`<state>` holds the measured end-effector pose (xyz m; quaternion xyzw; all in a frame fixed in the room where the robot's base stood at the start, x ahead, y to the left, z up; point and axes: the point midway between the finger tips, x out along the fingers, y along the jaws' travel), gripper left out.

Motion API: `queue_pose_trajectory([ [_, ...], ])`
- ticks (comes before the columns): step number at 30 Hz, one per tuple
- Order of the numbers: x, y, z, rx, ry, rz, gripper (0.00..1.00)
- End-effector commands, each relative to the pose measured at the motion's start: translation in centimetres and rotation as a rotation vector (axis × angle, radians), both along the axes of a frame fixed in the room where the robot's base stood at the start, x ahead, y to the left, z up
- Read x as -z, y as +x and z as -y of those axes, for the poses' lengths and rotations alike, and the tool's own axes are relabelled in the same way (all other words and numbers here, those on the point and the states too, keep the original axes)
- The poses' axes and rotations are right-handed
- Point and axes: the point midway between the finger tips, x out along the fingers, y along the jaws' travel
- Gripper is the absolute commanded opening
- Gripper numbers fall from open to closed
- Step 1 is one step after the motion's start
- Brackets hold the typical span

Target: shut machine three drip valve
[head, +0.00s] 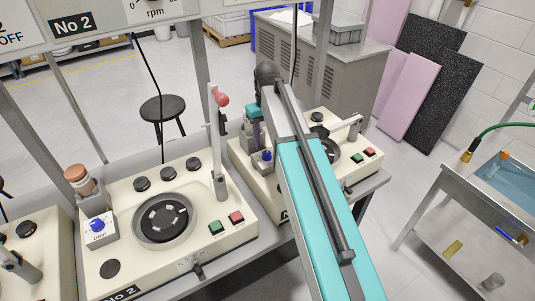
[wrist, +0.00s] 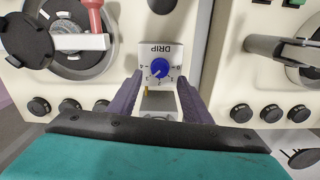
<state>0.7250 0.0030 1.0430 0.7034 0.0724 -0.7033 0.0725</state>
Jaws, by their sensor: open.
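The machine at the right of the head view, machine three by its place right of No 2 (head: 122,292), has a small drip box with a blue knob (head: 264,156) on its near left part. In the wrist view the DRIP-marked box (wrist: 158,50) appears upside down, its blue knob (wrist: 158,68) facing me. My gripper (head: 254,139) is above and close to this knob. In the wrist view its two purple fingers (wrist: 158,85) stand apart, one on each side of the box, with nothing held. I cannot tell the knob's exact setting or whether a finger touches.
The No 2 machine carries its own drip box with a blue knob (head: 97,225) and an upright red-tipped lever (head: 221,99). A metal sink (head: 440,178) is at the right.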

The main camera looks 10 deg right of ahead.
Motion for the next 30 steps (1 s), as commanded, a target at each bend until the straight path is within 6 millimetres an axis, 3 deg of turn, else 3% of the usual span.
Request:
queue_pose_trajectory([
  [6,2.7,0.0,0.0,0.001,0.0,0.0,0.45],
  [15,5.0,0.0,0.1,0.001,0.0,-0.001,0.45],
  [29,5.4,0.0,0.1,0.002,0.0,0.0,0.45],
  [30,5.4,0.0,0.2,0.002,0.0,0.0,0.41],
])
